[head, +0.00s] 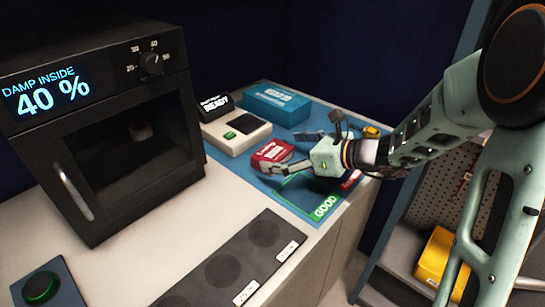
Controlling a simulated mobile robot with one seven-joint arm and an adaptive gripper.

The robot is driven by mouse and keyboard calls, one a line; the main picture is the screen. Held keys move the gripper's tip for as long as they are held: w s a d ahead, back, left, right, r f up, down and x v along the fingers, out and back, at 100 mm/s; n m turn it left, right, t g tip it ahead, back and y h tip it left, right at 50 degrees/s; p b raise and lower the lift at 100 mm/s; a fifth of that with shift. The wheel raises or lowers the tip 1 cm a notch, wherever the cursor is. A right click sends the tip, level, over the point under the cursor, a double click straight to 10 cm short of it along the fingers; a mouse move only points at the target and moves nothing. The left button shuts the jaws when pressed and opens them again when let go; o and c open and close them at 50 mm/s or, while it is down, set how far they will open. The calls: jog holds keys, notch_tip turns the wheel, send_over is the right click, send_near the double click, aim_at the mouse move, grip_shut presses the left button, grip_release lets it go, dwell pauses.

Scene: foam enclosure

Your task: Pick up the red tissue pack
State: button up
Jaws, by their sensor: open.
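The red tissue pack (271,152), a small red block with white lettering, sits on the blue mat (240,164) in the head view. My gripper (287,153) is just to the right of the pack, with its fingers pointing left towards it. The gripper is open. One finger is at the pack's near right side, and the other is farther back. The frame does not clearly show whether either finger touches the pack. The pack's right end is close to the fingers and partly hard to make out.
A teal box (276,104) and a white device with a dark top (236,132) stand behind the pack. A green GOOD area (322,206) lies in front of my gripper. A black oven-like cabinet (100,120) stands at left. A yellow item (371,132) is behind my wrist.

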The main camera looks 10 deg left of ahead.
aim_at(272, 150)
jog(key=x, duration=0.5)
jog(key=shift+w+f+b, duration=0.3)
jog(key=shift+d, duration=0.1)
jog(key=c, duration=1.2)
